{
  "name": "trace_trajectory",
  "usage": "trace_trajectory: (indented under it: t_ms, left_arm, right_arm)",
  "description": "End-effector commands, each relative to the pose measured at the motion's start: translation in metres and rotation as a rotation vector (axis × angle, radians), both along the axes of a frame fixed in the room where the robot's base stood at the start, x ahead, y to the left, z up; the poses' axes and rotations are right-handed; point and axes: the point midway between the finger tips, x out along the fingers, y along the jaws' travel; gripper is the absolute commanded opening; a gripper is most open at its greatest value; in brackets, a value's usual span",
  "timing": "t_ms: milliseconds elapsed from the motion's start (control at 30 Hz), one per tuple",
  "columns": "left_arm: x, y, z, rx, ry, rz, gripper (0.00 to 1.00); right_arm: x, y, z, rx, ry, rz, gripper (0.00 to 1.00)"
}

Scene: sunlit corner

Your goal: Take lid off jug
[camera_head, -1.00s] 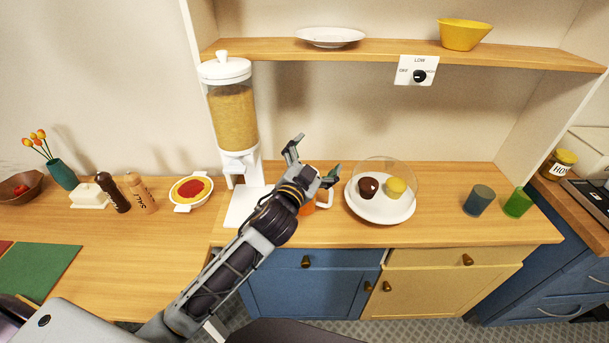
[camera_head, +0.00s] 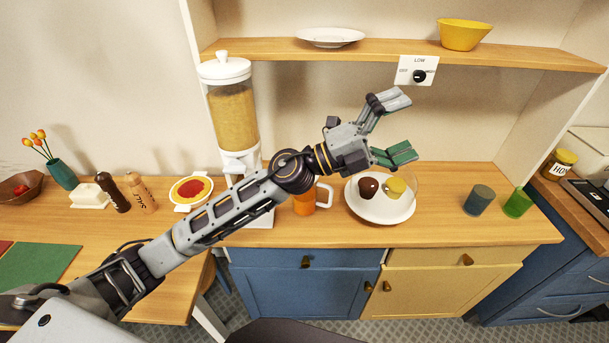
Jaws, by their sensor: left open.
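An orange vessel with a pale handle (camera_head: 305,204), which may be the jug, stands on the wooden counter behind my left arm. Its upper part is hidden by the arm, so I cannot tell whether a lid is on it. My left gripper (camera_head: 398,127) is open and empty, above and right of the vessel, in front of the cupcake plate and below the shelf. Its fingers point right. My right gripper is not in view.
A white-lidded dispenser (camera_head: 231,105) stands left of the vessel. A white plate (camera_head: 379,213) with two cupcakes under a clear dome is to the right. A blue cup (camera_head: 478,200) and green cup (camera_head: 518,203) stand farther right. The shelf (camera_head: 300,48) runs above.

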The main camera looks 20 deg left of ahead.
Motion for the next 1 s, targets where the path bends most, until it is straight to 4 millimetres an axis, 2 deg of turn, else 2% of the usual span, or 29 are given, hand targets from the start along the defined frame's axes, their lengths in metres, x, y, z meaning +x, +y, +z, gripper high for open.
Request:
trace_trajectory:
  t_ms: [133, 300, 533, 767, 1000]
  left_arm:
    - [-0.014, -0.015, -0.008, 0.148, -0.101, -0.076, 1.00]
    - [-0.025, -0.025, -0.026, 0.327, -0.194, -0.150, 1.00]
    - [-0.028, -0.022, -0.059, 0.591, -0.293, -0.224, 1.00]
    - [-0.018, 0.000, -0.093, 0.870, -0.352, -0.263, 1.00]
    - [0.006, 0.045, -0.121, 1.171, -0.368, -0.264, 1.00]
  right_arm:
    - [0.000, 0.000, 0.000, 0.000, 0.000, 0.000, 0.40]
    - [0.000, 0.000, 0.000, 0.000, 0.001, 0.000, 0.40]
    - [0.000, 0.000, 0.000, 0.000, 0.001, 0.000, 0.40]
    - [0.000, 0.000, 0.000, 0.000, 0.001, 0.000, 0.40]
    - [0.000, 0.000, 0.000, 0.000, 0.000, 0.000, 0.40]
